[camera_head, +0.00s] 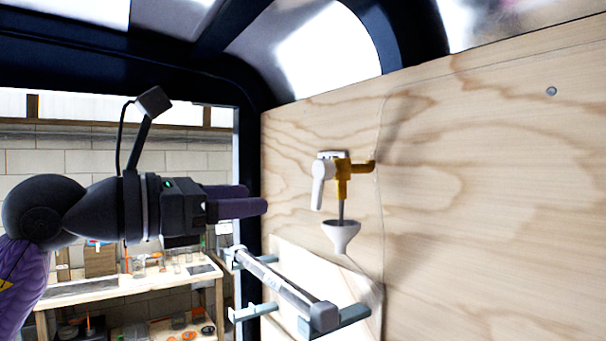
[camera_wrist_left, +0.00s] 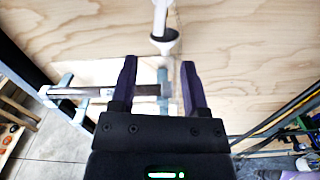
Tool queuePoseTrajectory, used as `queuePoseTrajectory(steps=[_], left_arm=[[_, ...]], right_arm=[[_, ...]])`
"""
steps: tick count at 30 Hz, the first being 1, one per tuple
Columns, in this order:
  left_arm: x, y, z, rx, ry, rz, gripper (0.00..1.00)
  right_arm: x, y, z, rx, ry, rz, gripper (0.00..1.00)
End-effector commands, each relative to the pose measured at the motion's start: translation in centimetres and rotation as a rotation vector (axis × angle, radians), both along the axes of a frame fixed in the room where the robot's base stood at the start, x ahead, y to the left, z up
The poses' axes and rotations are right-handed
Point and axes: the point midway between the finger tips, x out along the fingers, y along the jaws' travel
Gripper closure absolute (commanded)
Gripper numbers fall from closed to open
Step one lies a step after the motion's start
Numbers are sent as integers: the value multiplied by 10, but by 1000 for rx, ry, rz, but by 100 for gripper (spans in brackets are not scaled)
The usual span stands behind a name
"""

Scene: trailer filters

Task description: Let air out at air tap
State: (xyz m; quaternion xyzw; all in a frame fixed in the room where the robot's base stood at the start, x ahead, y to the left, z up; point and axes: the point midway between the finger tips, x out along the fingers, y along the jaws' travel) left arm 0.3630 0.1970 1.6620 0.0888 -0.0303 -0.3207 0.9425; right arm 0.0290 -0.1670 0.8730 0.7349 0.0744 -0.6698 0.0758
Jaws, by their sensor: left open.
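The air tap (camera_head: 342,176) is mounted on the plywood wall. It has a white lever handle (camera_head: 318,184) hanging down on its left side and a brass-yellow body. A thin tube runs down from it into a white funnel (camera_head: 341,235). My left gripper (camera_head: 262,203) is to the left of the tap, open and empty, its purple fingers pointing toward the wall and apart from the tap. In the left wrist view, the open fingers (camera_wrist_left: 158,80) show with the funnel (camera_wrist_left: 165,42) beyond them; the tap is mostly cut off at the top. My right gripper does not show.
Below the tap, a grey cylinder (camera_head: 285,286) lies on wall brackets (camera_head: 250,312). A dark frame post (camera_head: 248,150) stands left of the plywood wall (camera_head: 480,200). A workbench (camera_head: 130,284) with small items stands behind. The wall right of the tap is clear.

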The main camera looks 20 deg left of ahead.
Motion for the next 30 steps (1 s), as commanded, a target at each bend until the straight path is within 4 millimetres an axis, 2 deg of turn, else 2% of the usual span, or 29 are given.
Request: queuePoseTrajectory(steps=[3, 10, 14, 20, 21, 29, 30], left_arm=[[23, -19, 4, -5, 5, -9, 41], [60, -47, 2, -8, 6, -7, 41], [68, -54, -1, -8, 5, -6, 41], [69, -54, -3, -8, 5, -6, 41], [69, -54, -3, -8, 5, -6, 43], [69, -54, -2, -9, 5, -6, 98], [69, -54, -2, -9, 5, -6, 100]], right_arm=[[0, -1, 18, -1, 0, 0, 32], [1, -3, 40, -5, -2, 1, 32], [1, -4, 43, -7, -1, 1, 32], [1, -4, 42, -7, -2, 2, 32], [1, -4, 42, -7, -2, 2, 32], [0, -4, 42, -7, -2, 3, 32], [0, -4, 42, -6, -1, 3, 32]])
